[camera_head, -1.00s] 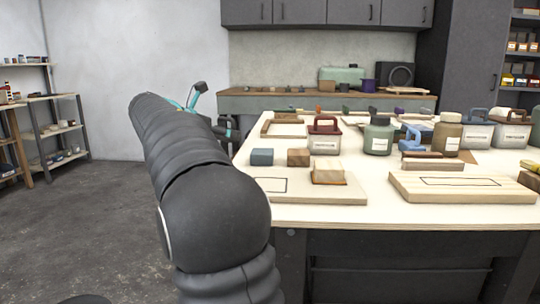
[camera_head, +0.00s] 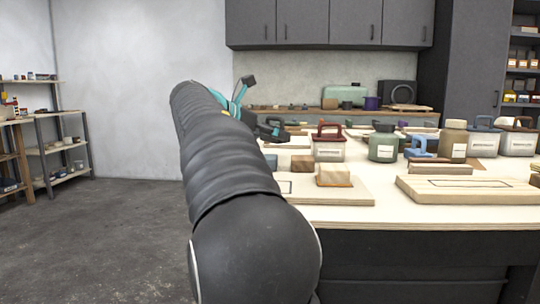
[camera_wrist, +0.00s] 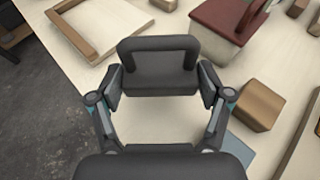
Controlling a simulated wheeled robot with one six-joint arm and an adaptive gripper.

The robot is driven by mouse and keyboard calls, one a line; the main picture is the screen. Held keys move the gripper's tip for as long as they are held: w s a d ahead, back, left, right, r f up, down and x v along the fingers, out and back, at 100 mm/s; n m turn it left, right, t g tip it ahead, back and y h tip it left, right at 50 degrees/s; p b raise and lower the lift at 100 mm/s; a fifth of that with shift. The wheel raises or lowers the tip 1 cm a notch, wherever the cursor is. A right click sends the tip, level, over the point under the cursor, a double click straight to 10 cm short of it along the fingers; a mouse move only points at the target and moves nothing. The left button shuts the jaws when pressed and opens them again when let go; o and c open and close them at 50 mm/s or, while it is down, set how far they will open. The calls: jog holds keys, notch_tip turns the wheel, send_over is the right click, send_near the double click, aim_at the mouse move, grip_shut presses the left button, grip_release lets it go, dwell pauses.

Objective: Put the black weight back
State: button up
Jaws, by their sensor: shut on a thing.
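The black weight (camera_wrist: 160,72), a dark block with a loop handle on top, sits between the two fingers of my gripper (camera_wrist: 162,86) in the wrist view. The gripper is shut on it and holds it over the pale tabletop, near the left edge. In the head view my gripper (camera_head: 268,130) is small, at the left end of the table and partly behind my arm. The weight cannot be told apart clearly from the gripper there. Whether the weight touches the tabletop is unclear.
In the head view, a green jar (camera_head: 383,146), a brown bottle (camera_head: 453,140) and pale boards (camera_head: 465,189) crowd the table.

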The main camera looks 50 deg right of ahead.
jog(key=shift+f+b, duration=0.65)
jog(key=shift+f, duration=1.2)
jog(key=shift+f, duration=0.2)
jog(key=o, duration=1.5)
jog(key=shift+c, duration=0.2)
jog(key=shift+a+r, duration=0.15)
jog(key=shift+r, duration=0.1)
jog(key=p+v, duration=0.2)
jog(key=v, duration=0.9)
jog(key=shift+a, duration=0.35)
jog(key=shift+r, duration=0.1)
